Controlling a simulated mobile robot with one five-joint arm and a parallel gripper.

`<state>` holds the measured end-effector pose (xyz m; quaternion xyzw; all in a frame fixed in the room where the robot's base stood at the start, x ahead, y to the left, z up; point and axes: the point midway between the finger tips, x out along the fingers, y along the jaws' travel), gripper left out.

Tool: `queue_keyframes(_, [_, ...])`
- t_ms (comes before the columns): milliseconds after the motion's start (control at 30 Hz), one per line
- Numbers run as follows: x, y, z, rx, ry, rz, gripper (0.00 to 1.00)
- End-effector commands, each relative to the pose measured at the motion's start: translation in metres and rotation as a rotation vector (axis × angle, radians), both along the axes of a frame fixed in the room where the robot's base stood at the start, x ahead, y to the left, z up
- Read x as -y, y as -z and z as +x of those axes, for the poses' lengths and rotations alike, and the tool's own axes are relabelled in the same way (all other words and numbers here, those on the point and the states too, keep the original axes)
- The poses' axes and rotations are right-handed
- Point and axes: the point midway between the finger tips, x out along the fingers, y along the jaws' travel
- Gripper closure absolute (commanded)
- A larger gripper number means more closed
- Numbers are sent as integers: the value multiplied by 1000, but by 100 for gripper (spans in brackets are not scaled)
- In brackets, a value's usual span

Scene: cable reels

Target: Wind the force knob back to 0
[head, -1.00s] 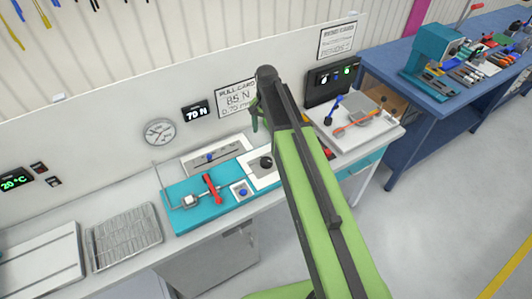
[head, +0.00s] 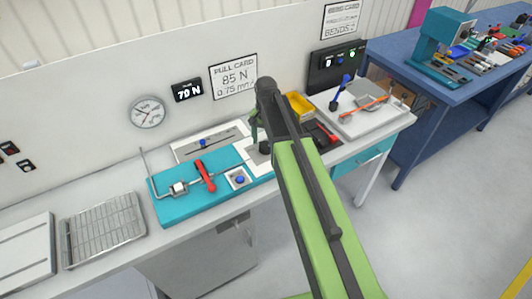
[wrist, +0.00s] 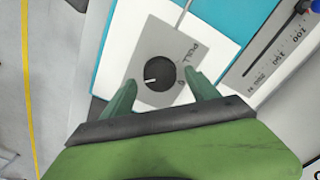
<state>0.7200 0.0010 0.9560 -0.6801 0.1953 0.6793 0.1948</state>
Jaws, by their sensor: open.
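The force knob (wrist: 160,73) is a round black dial with a white pointer mark, on a grey plate (wrist: 152,97) marked "PULL" and a 0. In the wrist view the pointer aims left and slightly down. In the head view the knob (head: 265,147) is partly hidden by my arm. My gripper (wrist: 162,90) is open, its two green fingers on either side of the plate's near part, with the knob just beyond and between them. I cannot tell its height above the knob. A force display (head: 188,91) on the wall reads about 70 N.
A teal fixture (head: 175,206) with a red-handled lever (head: 205,176) and a blue button (head: 240,180) lies left of the knob. A slider scale (wrist: 275,60) is to its right in the wrist view. A yellow bin (head: 299,105) stands behind my arm. A pull card (head: 233,77) reads 85 N.

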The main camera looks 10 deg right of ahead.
Motion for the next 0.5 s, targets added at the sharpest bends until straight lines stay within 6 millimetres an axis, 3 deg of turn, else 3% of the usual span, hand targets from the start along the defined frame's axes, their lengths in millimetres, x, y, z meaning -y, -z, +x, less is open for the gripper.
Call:
queue_keyframes(67, [0, 15, 0, 0, 0, 0, 31])
queue_keyframes(367, [-1, 14, 0, 0, -1, 0, 31])
queue_keyframes(500, [-1, 14, 0, 0, -1, 0, 50])
